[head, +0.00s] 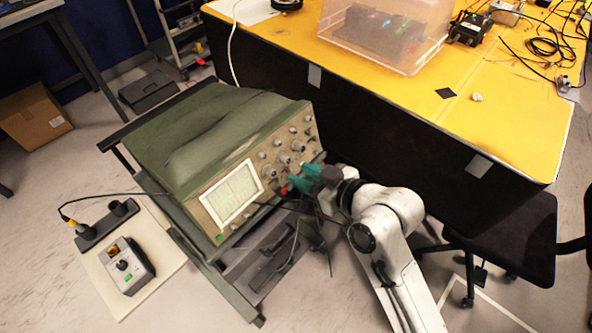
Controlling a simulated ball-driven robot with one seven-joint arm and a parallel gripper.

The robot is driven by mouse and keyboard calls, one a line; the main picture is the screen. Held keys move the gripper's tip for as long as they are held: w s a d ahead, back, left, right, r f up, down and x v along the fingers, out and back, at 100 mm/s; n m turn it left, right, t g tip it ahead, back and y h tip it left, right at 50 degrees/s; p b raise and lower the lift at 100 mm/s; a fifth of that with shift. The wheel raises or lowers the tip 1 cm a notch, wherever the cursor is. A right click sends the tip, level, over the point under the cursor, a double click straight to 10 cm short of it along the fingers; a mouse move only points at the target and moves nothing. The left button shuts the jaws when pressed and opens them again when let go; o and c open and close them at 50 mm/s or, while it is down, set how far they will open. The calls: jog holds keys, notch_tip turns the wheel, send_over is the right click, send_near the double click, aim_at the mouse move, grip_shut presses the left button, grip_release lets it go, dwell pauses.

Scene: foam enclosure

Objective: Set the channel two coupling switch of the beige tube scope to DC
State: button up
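The beige tube scope (262,152) sits under a green cover on a dark cart, its front panel facing lower right. Its screen (232,193) is lit pale green, and several knobs stand on the panel to the right of it. My gripper (288,187) has green and red tips at the lower part of the panel, close to or touching it; I cannot tell which. My arm comes in from the lower right. The channel two coupling switch is too small to tell apart and may be hidden behind my gripper. I cannot see whether the gripper is open or shut.
A yellow-topped table (420,85) with black sides stands close behind my arm, bearing a clear plastic bin (383,32) and cables. A black chair (515,235) stands at right. A control box (126,265) and a power strip (107,225) lie on a board at lower left.

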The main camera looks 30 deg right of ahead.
aim_at(288, 169)
jog(key=shift+x, duration=1.6)
grip_shut()
